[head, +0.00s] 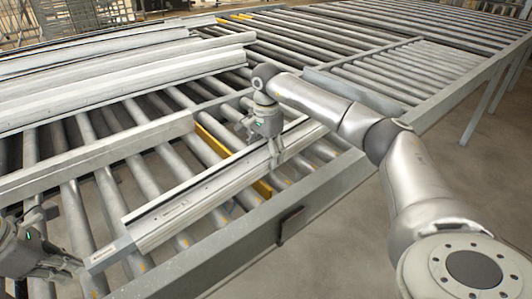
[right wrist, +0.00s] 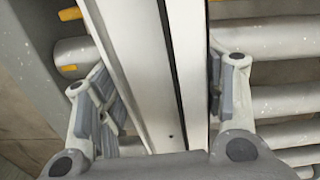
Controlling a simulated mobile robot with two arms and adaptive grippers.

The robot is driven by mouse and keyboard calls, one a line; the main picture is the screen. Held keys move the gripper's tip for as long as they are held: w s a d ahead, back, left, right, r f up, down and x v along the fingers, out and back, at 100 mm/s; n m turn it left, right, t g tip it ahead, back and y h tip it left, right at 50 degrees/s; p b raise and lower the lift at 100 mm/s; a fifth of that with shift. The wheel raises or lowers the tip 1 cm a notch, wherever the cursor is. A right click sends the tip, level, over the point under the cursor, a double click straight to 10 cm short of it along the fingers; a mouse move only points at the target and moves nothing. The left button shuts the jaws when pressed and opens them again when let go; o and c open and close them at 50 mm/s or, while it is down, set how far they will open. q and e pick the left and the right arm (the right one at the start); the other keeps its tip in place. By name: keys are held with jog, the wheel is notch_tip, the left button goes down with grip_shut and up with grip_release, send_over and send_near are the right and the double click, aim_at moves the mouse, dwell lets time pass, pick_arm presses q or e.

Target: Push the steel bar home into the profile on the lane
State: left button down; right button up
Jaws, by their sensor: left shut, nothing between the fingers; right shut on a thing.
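The profile (head: 205,188) is a long pale aluminium length with a dark slot, lying diagonally on the roller lane. A short grey steel bar (head: 108,256) sticks out of its near left end; the rest of the bar is hidden inside. My left gripper (head: 70,266) is shut and empty at the bar's outer end; I cannot tell whether it touches. My right gripper (head: 275,155) is shut across the profile toward its far end. In the right wrist view its fingers stand on both sides of the profile (right wrist: 152,60).
Several long pale profiles (head: 120,65) lie on the rollers at the back left. A grey rail (head: 110,150) runs behind the lane, and a side beam (head: 235,240) with a dark block (head: 291,222) runs in front. Yellow strips (head: 212,140) lie between rollers.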

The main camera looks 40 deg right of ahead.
aim_at(110, 247)
pick_arm(q)
jog(key=shift+d, duration=0.25)
jog(key=shift+w+d, duration=0.15)
jog(key=shift+d, duration=1.3)
jog(key=shift+w+d, duration=0.15)
jog(key=shift+d, duration=1.45)
jog(key=shift+w+d, duration=0.15)
jog(key=shift+d, duration=1.45)
jog(key=shift+a, duration=0.8)
jog(key=v, duration=1)
jog(key=shift+d, duration=0.3)
pick_arm(e)
jog(key=o, duration=1.9)
